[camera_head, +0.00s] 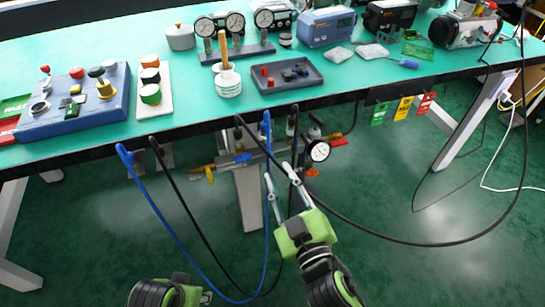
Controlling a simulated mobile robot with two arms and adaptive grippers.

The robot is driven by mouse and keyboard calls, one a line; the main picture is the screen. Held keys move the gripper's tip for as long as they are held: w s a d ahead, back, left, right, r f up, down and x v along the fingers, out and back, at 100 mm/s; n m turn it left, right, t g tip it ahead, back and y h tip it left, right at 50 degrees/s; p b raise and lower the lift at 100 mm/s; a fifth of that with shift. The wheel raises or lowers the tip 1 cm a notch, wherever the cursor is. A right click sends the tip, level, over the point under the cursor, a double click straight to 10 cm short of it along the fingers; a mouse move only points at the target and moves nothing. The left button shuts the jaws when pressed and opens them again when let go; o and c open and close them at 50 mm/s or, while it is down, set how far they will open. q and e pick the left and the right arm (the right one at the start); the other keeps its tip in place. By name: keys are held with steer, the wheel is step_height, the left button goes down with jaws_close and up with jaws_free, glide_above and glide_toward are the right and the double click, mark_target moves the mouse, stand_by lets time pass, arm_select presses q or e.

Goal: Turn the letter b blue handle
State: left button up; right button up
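A small blue handle (243,157) is on the valve and pipe assembly under the table's front edge. No letter b can be read on it at this size. My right gripper (278,172) points up towards the assembly from below, to the right of the blue handle and apart from it. Its two fingers are spread with nothing seen between them. My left arm's green and black end (170,293) is at the bottom edge, well below the assembly; its fingers cannot be made out clearly.
The assembly also has a yellow handle (209,175), a round gauge (319,151) and a red handle (339,142). Blue (158,208) and black hoses hang around my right gripper. The green table (200,120) is above, its metal leg (248,205) behind the hoses.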

mark_target(270, 154)
steer(key=shift+x, duration=3.1)
jaws_close()
